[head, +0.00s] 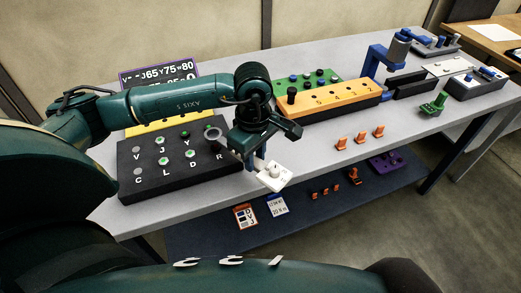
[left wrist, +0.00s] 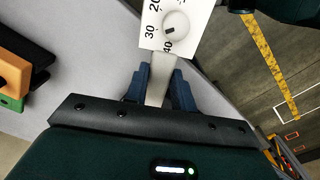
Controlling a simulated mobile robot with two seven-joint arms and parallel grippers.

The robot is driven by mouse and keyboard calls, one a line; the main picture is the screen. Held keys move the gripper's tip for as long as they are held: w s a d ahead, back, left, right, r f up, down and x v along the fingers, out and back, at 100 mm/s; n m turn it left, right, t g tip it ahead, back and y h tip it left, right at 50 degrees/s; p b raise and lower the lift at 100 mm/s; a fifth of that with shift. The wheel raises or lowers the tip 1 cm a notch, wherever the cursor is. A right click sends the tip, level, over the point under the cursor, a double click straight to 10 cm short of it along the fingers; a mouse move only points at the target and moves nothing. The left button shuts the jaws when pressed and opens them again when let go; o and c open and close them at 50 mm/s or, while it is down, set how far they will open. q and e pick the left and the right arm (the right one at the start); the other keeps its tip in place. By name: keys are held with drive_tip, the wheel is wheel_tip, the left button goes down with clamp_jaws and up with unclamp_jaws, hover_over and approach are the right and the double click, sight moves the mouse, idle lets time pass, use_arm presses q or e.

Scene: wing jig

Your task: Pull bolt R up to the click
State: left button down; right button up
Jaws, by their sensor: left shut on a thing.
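The black block (head: 150,183) on the table carries several round bolt heads, some green and some grey, with white letters. The letter R (head: 219,157) is at its right end. A grey ring (head: 212,133) shows just above the R; I cannot tell whether it turns or sits on a bolt. My left gripper (head: 256,163) is at the block's right side, shut on a tool with a white dial plate (head: 273,177). In the left wrist view the blue fingers (left wrist: 161,88) grip the tool's pale handle, and the plate (left wrist: 178,25) shows 20, 30 and 40 around a knob. My right gripper is out of view.
A dark sign (head: 158,74) stands behind the block. An orange tray (head: 330,100) and a green tray (head: 300,84) lie further right. Several orange clips (head: 360,138) stand near the front edge. A lower shelf (head: 320,210) holds cards and small parts.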

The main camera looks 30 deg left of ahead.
use_arm(q)
wheel_tip(320, 180, down, 2)
drive_tip(key=shift+f+b, duration=0.1)
drive_tip(key=shift+b, duration=0.3)
drive_tip(key=shift+f, duration=0.15)
idle(0.3)
drive_tip(key=shift+b, duration=0.4)
drive_tip(key=shift+f+b, duration=0.75)
drive_tip(key=shift+b, duration=0.05)
